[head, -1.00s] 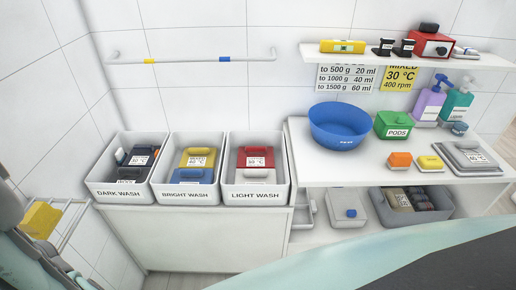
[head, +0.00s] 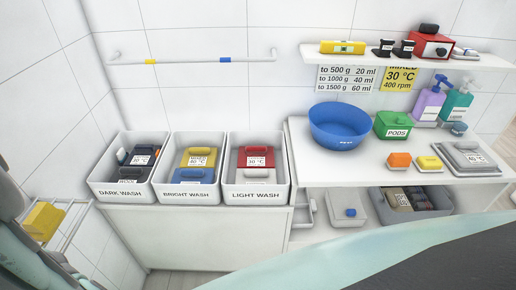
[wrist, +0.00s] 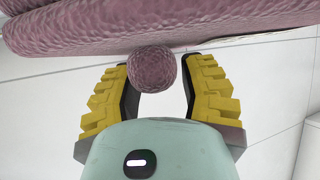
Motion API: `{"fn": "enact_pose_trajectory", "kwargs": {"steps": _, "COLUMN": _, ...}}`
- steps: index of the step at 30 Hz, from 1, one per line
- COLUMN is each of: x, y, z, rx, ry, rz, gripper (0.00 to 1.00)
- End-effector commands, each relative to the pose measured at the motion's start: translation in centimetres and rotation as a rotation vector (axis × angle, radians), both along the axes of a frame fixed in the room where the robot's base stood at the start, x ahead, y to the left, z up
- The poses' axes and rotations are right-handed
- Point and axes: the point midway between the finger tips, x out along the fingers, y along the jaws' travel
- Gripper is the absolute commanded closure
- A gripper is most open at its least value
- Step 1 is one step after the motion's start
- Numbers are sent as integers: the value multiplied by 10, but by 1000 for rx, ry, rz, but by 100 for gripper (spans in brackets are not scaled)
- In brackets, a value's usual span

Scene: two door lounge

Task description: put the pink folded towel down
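The pink folded towel (wrist: 220,22) fills the top of the wrist view as thick, textured rolls, with a round pink knob (wrist: 152,70) on its near side. My gripper (wrist: 158,62) has yellow ribbed fingers with dark pads, one on each side of the knob. The fingers are partly closed around it and appear to hold it, though a thin gap seems to show at the right pad. The far side of the towel is cut off. What lies under it is hidden. Neither towel nor gripper shows in the head view.
Three bins stand on a white cabinet: DARK WASH (head: 119,194), BRIGHT WASH (head: 186,197) and LIGHT WASH (head: 254,195). A blue bowl (head: 340,126) and green pods box (head: 394,125) stand on the right shelf. An empty-looking rail (head: 192,60) is above; a wall rack (head: 72,222) is at left.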

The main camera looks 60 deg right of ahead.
Motion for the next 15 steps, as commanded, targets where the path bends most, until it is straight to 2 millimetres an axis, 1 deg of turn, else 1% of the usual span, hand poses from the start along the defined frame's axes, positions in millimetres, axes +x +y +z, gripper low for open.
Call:
{"fn": "enact_pose_trajectory", "kwargs": {"steps": 1, "x": 0, "y": 0, "z": 0, "rx": 0, "ry": 0, "rz": -1, "gripper": 54}}
{"fn": "enact_pose_trajectory", "kwargs": {"steps": 3, "x": 0, "y": -1, "z": 0, "rx": 0, "ry": 0, "rz": -1, "gripper": 47}}
{"fn": "enact_pose_trajectory", "kwargs": {"steps": 4, "x": 0, "y": -1, "z": 0, "rx": 0, "ry": 0, "rz": -1, "gripper": 45}}
{"fn": "enact_pose_trajectory", "kwargs": {"steps": 15, "x": 0, "y": -3, "z": 3, "rx": 0, "ry": 0, "rz": -3, "gripper": 45}}
